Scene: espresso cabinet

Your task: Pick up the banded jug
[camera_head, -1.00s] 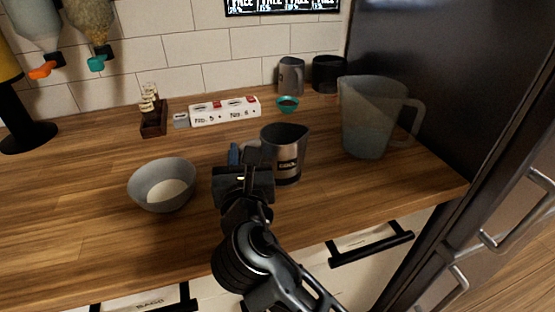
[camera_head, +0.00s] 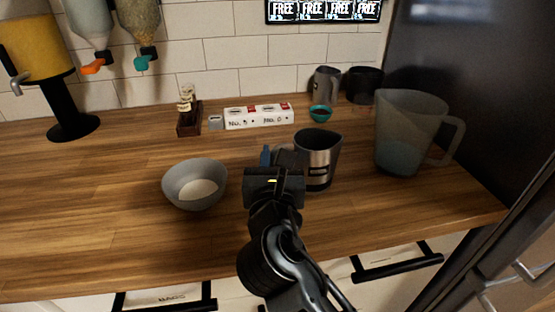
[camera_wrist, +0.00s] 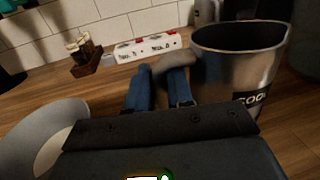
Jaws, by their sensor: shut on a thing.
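The jug, a steel one with a dark label band (camera_head: 318,170), stands upright at the middle of the wooden counter. Its band also shows in the wrist view (camera_wrist: 252,98), with part of a word on it. My gripper (camera_head: 275,155) is at the jug's left side. In the wrist view its blue fingers (camera_wrist: 163,82) are shut on the jug's grey handle, which is partly hidden between them. The jug's base is out of sight in the wrist view, and I see no clear gap under it in the head view.
A large translucent pitcher (camera_head: 404,135) stands close at the right, and a grey bowl (camera_head: 195,185) at the left. Behind are a small teal cup (camera_head: 320,113), another steel jug (camera_head: 326,86), a black container (camera_head: 365,85) and a white labelled block (camera_head: 258,116).

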